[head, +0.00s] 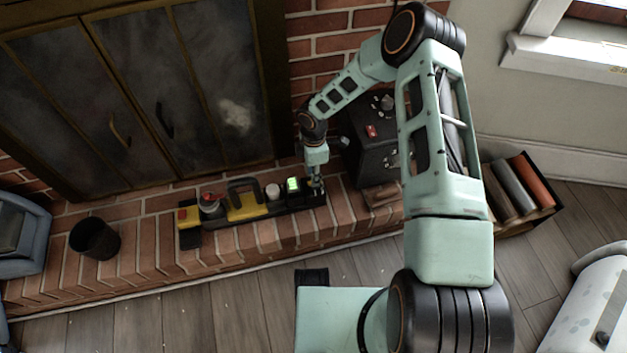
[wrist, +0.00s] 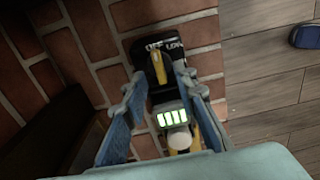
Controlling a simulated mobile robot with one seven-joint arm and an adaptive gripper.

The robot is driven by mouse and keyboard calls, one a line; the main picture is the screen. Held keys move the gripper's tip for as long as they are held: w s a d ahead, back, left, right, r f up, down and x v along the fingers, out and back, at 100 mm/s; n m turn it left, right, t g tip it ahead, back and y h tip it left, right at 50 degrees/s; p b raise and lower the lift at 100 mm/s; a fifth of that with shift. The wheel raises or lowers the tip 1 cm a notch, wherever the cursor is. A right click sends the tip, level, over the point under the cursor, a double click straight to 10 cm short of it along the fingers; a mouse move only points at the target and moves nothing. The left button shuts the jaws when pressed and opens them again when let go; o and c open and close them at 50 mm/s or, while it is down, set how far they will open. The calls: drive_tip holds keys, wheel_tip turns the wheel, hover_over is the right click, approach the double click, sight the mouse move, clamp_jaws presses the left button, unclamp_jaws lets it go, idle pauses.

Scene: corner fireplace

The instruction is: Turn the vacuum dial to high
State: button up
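The vacuum (head: 246,207) is a long black and yellow unit lying on the brick hearth, with a lit green display (head: 293,184). In the wrist view its dial (wrist: 158,66) is black with a yellow pointer bar. The bar's far end points near the word OFF, with LOW to its right; no other label is readable. My gripper (head: 316,183) is over the right end of the vacuum. In the wrist view its two blue fingers (wrist: 160,72) stand apart, one on each side of the dial. I cannot tell whether they touch it. The green display (wrist: 172,118) shows between the fingers.
A black box with a red switch (head: 372,131) stands on the hearth right of my gripper. A black cup (head: 95,239) stands at the left. Fireplace doors (head: 150,85) are behind. A crate of rolls (head: 515,190) is at the right. The wood floor in front is mostly clear.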

drive_tip(key=shift+f, duration=1.35)
drive_tip(key=shift+c, duration=0.6)
clamp_jaws()
